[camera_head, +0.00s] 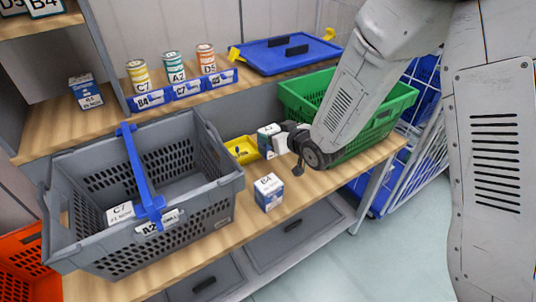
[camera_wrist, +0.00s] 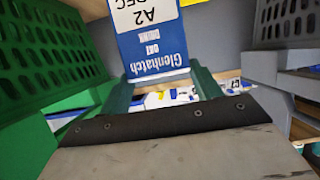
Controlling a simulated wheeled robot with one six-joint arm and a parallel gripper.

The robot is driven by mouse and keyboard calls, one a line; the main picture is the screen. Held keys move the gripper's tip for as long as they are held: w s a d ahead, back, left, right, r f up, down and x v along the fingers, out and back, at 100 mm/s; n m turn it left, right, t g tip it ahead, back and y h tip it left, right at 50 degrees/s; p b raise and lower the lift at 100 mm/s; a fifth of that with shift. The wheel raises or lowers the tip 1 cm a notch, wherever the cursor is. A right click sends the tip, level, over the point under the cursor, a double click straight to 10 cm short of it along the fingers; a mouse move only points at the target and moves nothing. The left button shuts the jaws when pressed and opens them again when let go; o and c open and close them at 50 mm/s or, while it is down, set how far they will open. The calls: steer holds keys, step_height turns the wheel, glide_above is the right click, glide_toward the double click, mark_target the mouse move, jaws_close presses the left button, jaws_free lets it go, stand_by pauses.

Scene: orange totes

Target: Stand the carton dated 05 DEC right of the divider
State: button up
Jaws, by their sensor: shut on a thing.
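My gripper (camera_head: 294,150) is beside the green crate, shut on a blue-and-white Glenhatch oat drink carton (camera_head: 268,136). The carton also shows between my green fingers (camera_wrist: 163,88) in the wrist view (camera_wrist: 150,42), upside down there, with A2 and DEC readable; the day is cut off. It is near the yellow tray; I cannot tell whether it touches anything below. The grey crate (camera_head: 205,222), labelled A2, has a raised blue bar (camera_head: 140,175) across it. A C7 carton (camera_head: 120,214) is inside at the near left. I cannot make out a separate divider.
A B4 carton (camera_head: 268,192) stands on the table right of the grey crate. A yellow tray (camera_head: 240,149) is behind it. The green crate (camera_head: 398,103) is to the right. Cans, blue bins and a blue lid (camera_head: 285,53) are on the back shelf.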

mark_target(275, 156)
steer(key=shift+f, duration=3.2)
steer(key=shift+f, duration=0.2)
steer(key=o, duration=1.5)
